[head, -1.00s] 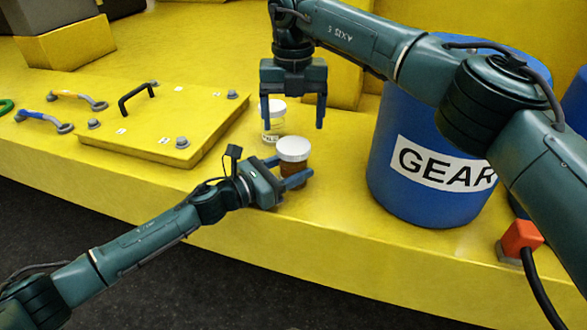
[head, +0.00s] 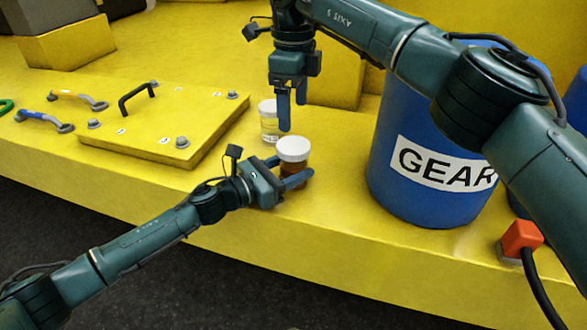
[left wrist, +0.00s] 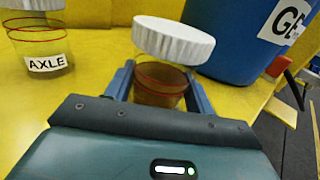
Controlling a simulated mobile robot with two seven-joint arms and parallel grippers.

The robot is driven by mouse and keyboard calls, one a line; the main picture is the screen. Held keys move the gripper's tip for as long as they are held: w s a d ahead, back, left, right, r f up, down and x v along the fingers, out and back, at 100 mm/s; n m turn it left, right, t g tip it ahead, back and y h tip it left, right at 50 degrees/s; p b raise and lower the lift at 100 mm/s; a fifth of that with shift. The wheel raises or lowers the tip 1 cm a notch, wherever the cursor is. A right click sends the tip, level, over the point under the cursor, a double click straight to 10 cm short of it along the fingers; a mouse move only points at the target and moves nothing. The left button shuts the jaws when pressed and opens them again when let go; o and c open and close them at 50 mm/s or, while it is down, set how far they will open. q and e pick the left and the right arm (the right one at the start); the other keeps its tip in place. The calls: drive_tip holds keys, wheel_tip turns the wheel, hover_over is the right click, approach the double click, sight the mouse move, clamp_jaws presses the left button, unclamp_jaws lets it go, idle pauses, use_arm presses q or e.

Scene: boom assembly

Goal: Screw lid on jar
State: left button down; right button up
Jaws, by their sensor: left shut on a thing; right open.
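A brown jar (head: 295,171) stands on the yellow surface near its front edge, with a white ribbed lid (head: 293,149) on top. My left gripper (head: 294,180) is shut on the jar, one finger on each side. In the left wrist view the jar (left wrist: 160,85) is between the fingers, and the lid (left wrist: 173,40) above it looks slightly tilted and wider than the jar. I cannot tell how far the lid is threaded. My right gripper (head: 292,112) is open and empty, pointing down above the lid, apart from it.
A second, clear jar (head: 269,128) with a white lid stands just behind; its label reads AXLE in the left wrist view (left wrist: 47,63). A blue GEAR barrel (head: 425,190) stands close on the right. A yellow plate with a black handle (head: 137,98) lies to the left.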

sight(294, 145)
drive_tip(key=shift+f, duration=4.05)
drive_tip(key=shift+c, duration=0.5)
drive_tip(key=c, duration=0.9)
drive_tip(key=o, duration=1.2)
drive_tip(key=shift+c, duration=0.2)
wheel_tip(294, 145, up, 12)
